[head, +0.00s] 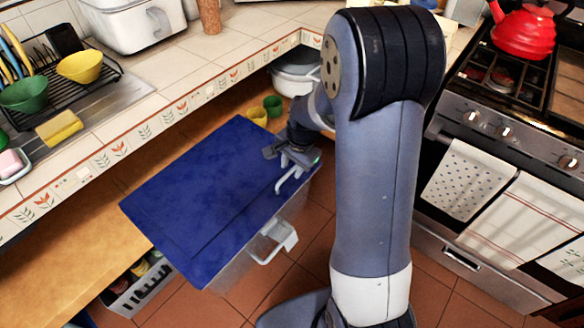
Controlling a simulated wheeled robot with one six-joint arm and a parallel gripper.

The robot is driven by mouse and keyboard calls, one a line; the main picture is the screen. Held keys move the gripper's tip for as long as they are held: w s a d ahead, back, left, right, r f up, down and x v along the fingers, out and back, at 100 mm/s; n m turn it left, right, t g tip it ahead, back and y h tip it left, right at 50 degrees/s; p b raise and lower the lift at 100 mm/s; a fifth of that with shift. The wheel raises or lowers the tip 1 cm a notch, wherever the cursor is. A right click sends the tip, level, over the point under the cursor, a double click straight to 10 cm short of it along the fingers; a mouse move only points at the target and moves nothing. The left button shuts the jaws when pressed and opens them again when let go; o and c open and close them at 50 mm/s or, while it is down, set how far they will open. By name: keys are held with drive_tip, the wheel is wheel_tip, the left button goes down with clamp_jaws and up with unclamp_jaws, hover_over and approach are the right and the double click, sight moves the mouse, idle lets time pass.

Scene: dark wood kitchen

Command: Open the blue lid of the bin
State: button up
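The bin has a large flat blue lid (205,195) that lies across its top and looks closed. The bin's pale, see-through body (238,270) shows below the lid's front edge, with a white handle (277,238) on that side. My gripper (286,172) is over the lid's right end, close to its surface. A pale bracket-like piece shows just at the fingers. I cannot tell whether it is part of the gripper or a handle on the lid, nor whether they touch. The fingers are too small to judge their opening.
A tiled counter (165,85) with a dish rack (65,85) runs behind the bin. A stove (500,120) with hanging towels stands at the right. A crate (138,288) is left of the bin, and small green cups (265,108) stand behind it. My arm fills the middle right.

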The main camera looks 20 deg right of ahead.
drive_tip(key=shift+a+f, duration=0.1)
drive_tip(key=shift+f, duration=0.3)
drive_tip(key=shift+c, duration=0.3)
clamp_jaws()
